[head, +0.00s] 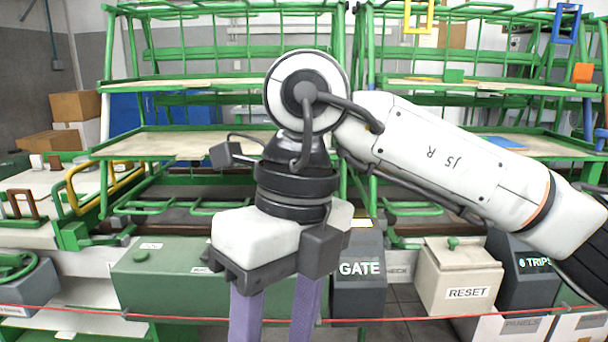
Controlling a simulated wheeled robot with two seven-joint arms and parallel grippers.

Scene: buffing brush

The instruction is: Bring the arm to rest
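My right arm comes in from the right across the front of the view, with its white forearm sloping up to a round wrist joint. My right gripper (276,322) hangs below the wrist and points down at the lower middle of the view. Its two purple fingers stand apart, with a green box visible between them. The fingertips are cut off by the bottom edge, and nothing shows between the visible parts of the fingers. My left gripper is not in view. No brush is seen.
Behind the gripper are the long green box (165,285), a dark GATE box (359,295), a pale RESET box (459,268) and a dark TRIPS box (522,288). A red line (420,318) runs across the front. Green racks with pale shelves (190,145) fill the back.

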